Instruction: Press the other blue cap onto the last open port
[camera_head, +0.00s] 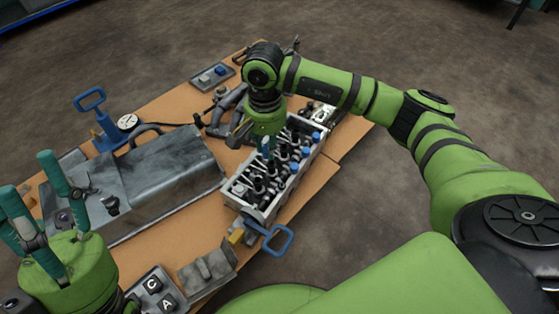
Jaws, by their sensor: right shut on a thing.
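The valve block (247,206), a pale long housing with several black and metal fittings in rows, lies on the table at centre right. Several blue caps (294,166) sit along its right side. My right gripper (268,150) points down over the block's left side, among the fittings. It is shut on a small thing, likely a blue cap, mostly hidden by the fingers. The port below it is hidden too. My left gripper (30,180) is at the lower left, its teal fingers spread, empty and away from the block.
A small tray (228,80) at the back holds one blue and one white piece. A large grey metal cover (170,165), a blue-handled tool (97,112) with a gauge and a blue-handled clamp (270,238) stand around the block. Lettered blocks (152,285) lie in front.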

